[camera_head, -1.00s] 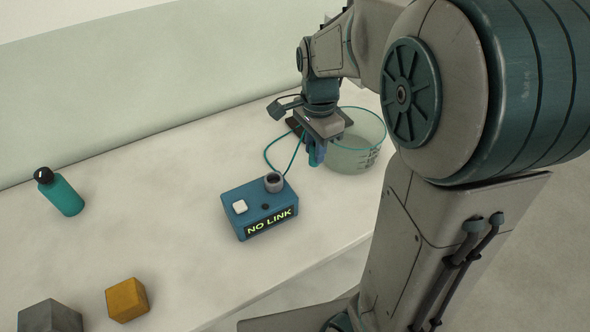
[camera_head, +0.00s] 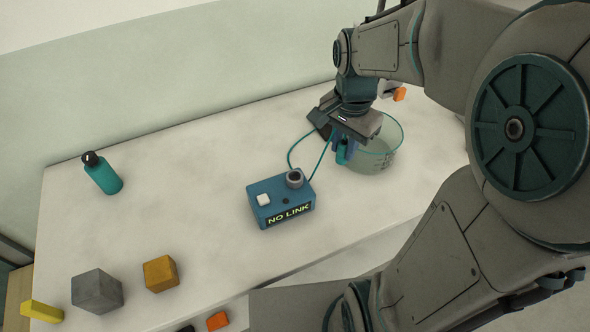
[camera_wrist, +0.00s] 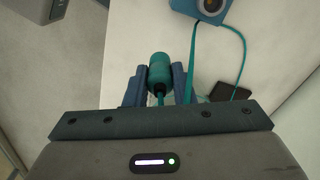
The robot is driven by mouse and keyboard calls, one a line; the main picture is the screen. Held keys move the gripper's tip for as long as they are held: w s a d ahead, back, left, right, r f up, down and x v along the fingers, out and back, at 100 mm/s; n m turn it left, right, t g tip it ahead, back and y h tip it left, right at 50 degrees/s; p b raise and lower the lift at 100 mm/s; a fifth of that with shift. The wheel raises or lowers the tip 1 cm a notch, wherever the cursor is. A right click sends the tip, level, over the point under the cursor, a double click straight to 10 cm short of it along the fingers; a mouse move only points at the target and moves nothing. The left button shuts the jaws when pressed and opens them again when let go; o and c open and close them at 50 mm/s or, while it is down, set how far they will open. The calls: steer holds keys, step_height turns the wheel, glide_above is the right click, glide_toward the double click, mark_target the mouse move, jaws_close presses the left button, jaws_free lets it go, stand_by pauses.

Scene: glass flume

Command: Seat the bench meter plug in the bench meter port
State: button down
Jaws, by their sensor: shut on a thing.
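The bench meter (camera_head: 281,205) is a blue box on the table with a lit "NO LINK" display, a white button and a small dark round spot. A grey round socket (camera_head: 294,178), apparently the bench meter port, rises at its back right corner; it also shows at the top of the wrist view (camera_wrist: 211,5). My gripper (camera_head: 346,154) is up and to the right of the meter, beside the beaker. In the wrist view my gripper (camera_wrist: 158,78) is shut on the teal cylindrical bench meter plug (camera_wrist: 160,66). The plug is apart from the port.
A clear beaker (camera_head: 378,160) stands close on the right of my gripper. Teal cable (camera_head: 291,151) loops between meter and gripper. A teal bottle (camera_head: 103,174), grey block (camera_head: 97,291) and ochre block (camera_head: 160,273) are far left. The table between bottle and meter is clear.

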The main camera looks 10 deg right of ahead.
steer(key=p, duration=0.2)
glide_toward(281, 198)
steer(key=w+d, duration=0.3)
steer(key=w, duration=0.1)
steer(key=shift+w+d+f, duration=0.15)
steer(key=shift+d, duration=0.2)
steer(key=shift+f, duration=2)
